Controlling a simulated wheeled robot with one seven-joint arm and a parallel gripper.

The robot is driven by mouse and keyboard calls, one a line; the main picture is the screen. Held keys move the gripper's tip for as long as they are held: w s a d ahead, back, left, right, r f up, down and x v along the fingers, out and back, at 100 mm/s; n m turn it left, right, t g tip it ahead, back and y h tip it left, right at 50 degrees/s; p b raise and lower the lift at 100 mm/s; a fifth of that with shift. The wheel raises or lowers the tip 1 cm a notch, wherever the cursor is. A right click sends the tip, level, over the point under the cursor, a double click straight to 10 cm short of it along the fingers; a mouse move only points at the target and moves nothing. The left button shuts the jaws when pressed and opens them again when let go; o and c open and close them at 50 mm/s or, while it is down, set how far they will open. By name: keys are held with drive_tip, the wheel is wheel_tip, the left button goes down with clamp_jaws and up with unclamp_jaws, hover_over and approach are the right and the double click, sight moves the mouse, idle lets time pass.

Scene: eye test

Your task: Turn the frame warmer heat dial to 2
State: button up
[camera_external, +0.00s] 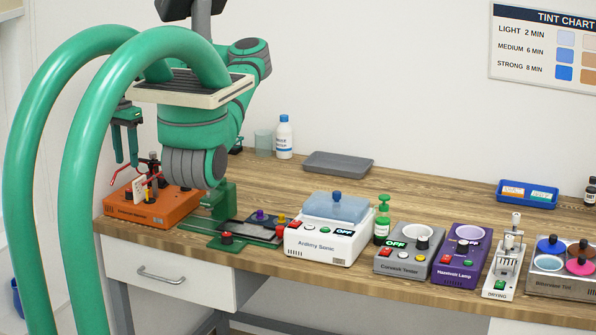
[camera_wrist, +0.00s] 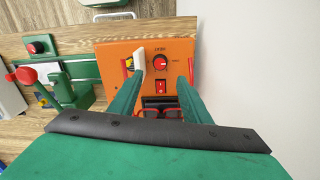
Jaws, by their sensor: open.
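The frame warmer is an orange box (camera_external: 165,208) at the left end of the bench; its top fills the middle of the wrist view (camera_wrist: 210,50). Its heat dial (camera_wrist: 160,62) is a round red-and-black knob under a small label. The dial's numbers and pointer setting are too small to read. A red switch (camera_wrist: 160,87) sits below the dial. My gripper (camera_external: 126,162) is open above the warmer, fingers pointing down. In the wrist view its green fingers (camera_wrist: 158,76) stand either side of the dial and switch, apart from the dial.
Red-rimmed glasses (camera_wrist: 160,106) sit at the warmer, near my fingers. A pale upright piece (camera_wrist: 139,58) stands left of the dial. A green device with a red lever (camera_wrist: 60,88) is left of the warmer. Other devices, including a white cleaner (camera_external: 320,240), line the bench rightward.

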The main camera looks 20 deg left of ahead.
sight(130, 190)
wheel_tip(130, 190, down, 9)
drive_tip(key=shift+d+f, duration=0.15)
drive_tip(key=shift+f, duration=0.05)
idle(0.3)
drive_tip(key=c, duration=1.1)
